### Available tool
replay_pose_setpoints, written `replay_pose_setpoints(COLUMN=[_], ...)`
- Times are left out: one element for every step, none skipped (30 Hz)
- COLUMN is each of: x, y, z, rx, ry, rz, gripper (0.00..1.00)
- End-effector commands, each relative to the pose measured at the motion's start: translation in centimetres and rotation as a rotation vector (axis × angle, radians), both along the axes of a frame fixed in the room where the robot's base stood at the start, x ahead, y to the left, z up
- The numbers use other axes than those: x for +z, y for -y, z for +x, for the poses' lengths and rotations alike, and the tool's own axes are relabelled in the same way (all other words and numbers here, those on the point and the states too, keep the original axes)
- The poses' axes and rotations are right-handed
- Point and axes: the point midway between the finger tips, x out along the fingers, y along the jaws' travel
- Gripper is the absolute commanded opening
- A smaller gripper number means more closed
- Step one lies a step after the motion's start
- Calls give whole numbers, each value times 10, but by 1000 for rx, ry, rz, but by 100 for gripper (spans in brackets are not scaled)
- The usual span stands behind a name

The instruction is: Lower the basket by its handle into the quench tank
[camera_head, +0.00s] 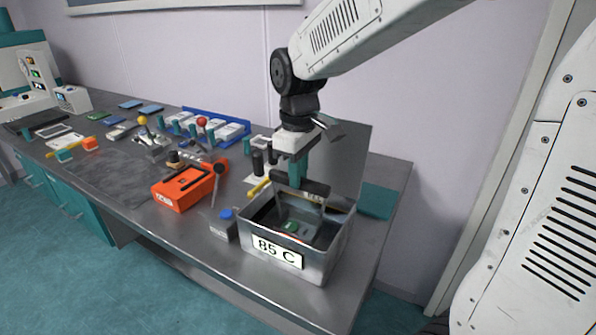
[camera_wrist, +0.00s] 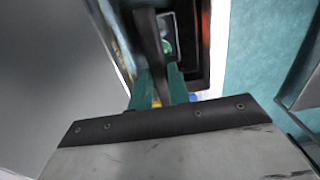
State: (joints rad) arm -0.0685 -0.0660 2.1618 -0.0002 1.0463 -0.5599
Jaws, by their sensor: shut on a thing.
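The quench tank (camera_head: 322,268) is an open metal box labelled "85 C" near the right end of the bench. The basket's dark handle (camera_head: 312,189) shows at the tank's opening, below my gripper (camera_head: 298,178). My gripper's teal fingers are shut on the handle; they also show in the wrist view (camera_wrist: 164,86), with the dark handle bar (camera_wrist: 148,42) between them. The basket's body is mostly hidden by the tank's walls. A small green item (camera_head: 291,227) shows down inside the tank opening. I cannot tell whether the basket touches the tank floor.
A blue-capped container (camera_head: 223,228) stands just left of the tank. An orange case (camera_head: 184,188) lies farther left. A grey upright panel (camera_head: 347,160) stands behind the tank, and a teal pad (camera_head: 377,201) lies to its right. The bench's front edge is close to the tank.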

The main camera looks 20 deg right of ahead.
Motion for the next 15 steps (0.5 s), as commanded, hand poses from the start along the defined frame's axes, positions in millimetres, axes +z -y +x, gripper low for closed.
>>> replay_pose_setpoints(x=[0, -1, -1, -2, -2, -2, -3, -3, -4, -4, -4, -5, -5, -5, -6], y=[0, 0, 0, 0, 0, 0, 0, 0, 0, 0, 0, 0, 0, 0, 0], z=[0, 0, 0, 0, 0, 0, 0, 0, 0, 0, 0, 0, 0, 0, 0], rx=[0, 0, 0, 0, 0, 0, 0, 0, 0, 0, 0, 0, 0, 0, 0], ry=[1, 1, 1, 1, 1, 1, 1, 1, 1, 1, 1, 1, 1, 1, 1], rz=[1, 1, 1, 1, 0, 0, 0, 0, 0, 0, 0, 0, 0, 0, 0], gripper=[0, 0, 0, 0, 0, 0, 0, 0, 0, 0, 0, 0, 0, 0, 0])
